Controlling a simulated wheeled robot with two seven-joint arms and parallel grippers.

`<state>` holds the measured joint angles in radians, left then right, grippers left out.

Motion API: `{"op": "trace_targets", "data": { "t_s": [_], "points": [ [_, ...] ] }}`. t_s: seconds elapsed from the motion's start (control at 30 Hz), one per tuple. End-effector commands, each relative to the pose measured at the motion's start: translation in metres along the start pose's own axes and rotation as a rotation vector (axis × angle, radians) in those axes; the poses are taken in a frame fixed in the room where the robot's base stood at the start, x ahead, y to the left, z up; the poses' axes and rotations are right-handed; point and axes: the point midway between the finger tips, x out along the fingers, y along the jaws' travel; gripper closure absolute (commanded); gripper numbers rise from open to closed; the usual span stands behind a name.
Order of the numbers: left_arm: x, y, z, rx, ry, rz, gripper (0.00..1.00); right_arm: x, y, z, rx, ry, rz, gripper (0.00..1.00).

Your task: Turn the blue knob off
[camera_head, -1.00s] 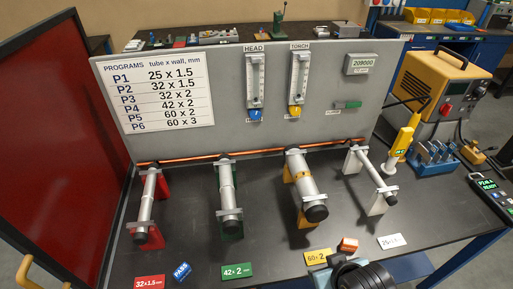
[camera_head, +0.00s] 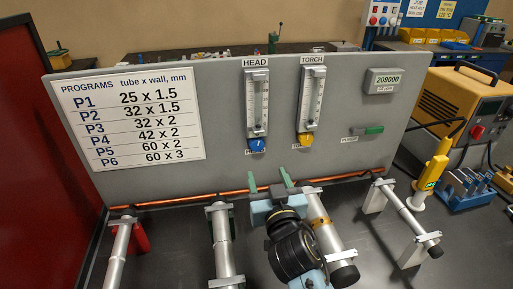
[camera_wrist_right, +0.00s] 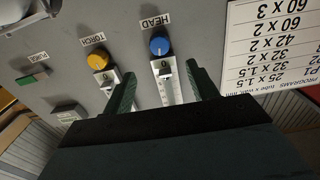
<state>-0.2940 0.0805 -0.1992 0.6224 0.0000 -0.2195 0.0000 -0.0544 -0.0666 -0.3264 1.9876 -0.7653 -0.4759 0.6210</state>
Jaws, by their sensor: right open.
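The blue knob (camera_head: 257,144) sits below the HEAD flow meter (camera_head: 257,100) on the upright grey panel. In the right wrist view the blue knob (camera_wrist_right: 159,46) shows a white pointer mark; its exact setting is hard to read. My right gripper (camera_head: 269,181) is below the knob in the head view, in front of the panel and apart from it, with green fingers spread and nothing between them. In the wrist view, the right gripper's fingers (camera_wrist_right: 166,78) lie on either side of the HEAD meter, with the knob beyond the tips. My left gripper is out of view.
A yellow knob (camera_head: 305,139) under the TORCH meter is close to the right of the blue one. A copper tube (camera_head: 190,200) runs along the panel foot. Silver cylinders on stands, including a right-hand one (camera_head: 408,215), stand in front. A green switch (camera_head: 374,129) is farther right.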

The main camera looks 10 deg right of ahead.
Motion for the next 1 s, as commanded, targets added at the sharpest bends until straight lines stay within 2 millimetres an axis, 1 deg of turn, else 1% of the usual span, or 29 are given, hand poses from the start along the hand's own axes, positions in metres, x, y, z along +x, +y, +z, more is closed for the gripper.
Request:
{"op": "trace_targets", "data": {
  "t_s": [0.13,0.23,0.4,0.6,0.8,1.0],
  "points": [
    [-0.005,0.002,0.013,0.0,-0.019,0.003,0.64,0.025,0.001,-0.003,-0.003,0.001,0.002,0.42],
    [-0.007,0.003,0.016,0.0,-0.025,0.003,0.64,0.046,0.001,-0.003,-0.003,0.001,0.002,0.42],
    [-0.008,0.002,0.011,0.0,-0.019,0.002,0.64,0.078,0.001,-0.002,-0.002,-0.001,0.002,0.42],
    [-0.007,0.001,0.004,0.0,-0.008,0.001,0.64,0.107,0.002,-0.001,-0.001,-0.002,0.002,0.42],
    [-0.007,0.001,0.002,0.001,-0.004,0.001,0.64,0.121,0.002,0.0,-0.001,-0.004,0.003,0.42],
    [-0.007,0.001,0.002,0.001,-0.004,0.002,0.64,0.124,0.002,0.0,0.0,-0.003,0.003,0.42]
  ]
}}
